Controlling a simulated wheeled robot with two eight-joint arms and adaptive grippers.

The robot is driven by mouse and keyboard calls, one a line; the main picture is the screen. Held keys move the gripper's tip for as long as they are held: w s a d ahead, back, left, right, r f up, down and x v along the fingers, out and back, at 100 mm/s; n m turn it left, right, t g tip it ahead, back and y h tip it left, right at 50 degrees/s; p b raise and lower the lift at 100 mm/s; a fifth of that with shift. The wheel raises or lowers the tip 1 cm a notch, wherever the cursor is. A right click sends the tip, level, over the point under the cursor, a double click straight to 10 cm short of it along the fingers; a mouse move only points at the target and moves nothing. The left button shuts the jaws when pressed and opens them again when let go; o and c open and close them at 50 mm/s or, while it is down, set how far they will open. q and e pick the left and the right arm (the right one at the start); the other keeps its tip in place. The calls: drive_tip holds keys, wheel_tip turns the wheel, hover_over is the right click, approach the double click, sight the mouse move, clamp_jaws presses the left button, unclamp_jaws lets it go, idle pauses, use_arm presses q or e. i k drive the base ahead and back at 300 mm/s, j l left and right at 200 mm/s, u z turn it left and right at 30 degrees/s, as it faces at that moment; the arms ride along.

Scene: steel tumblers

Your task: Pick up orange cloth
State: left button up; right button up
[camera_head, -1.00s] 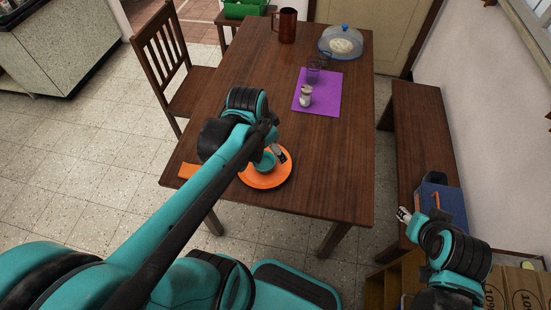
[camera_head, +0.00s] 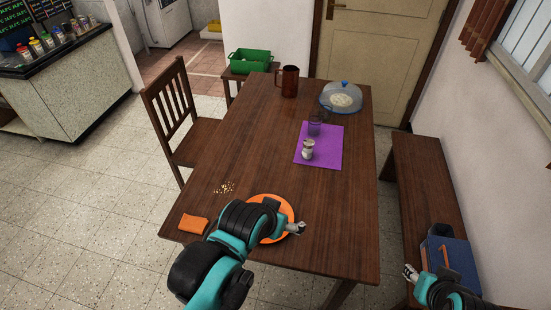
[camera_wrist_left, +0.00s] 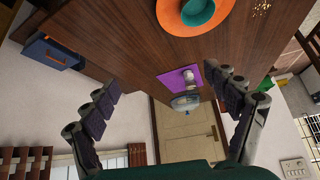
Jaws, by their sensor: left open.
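The folded orange cloth (camera_head: 193,224) lies flat on the near left corner of the wooden table, left of the orange plate (camera_head: 285,207). I do not see the cloth in the left wrist view. My left gripper (camera_head: 297,228) is over the plate's right side, to the right of the cloth and apart from it. In the left wrist view its fingers (camera_wrist_left: 168,80) are spread with nothing between them. My right gripper (camera_head: 410,272) is small at the lower right, near the bench; I cannot make out its jaws.
A teal bowl (camera_wrist_left: 198,12) sits on the orange plate. Crumbs (camera_head: 226,187) lie behind the cloth. A shaker (camera_head: 308,150) and a glass stand on the purple mat (camera_head: 329,158). A chair (camera_head: 185,115) stands at left; a blue box (camera_head: 450,256) is on the bench.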

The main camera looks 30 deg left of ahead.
sight(197, 225)
drive_tip(key=u, duration=1.9)
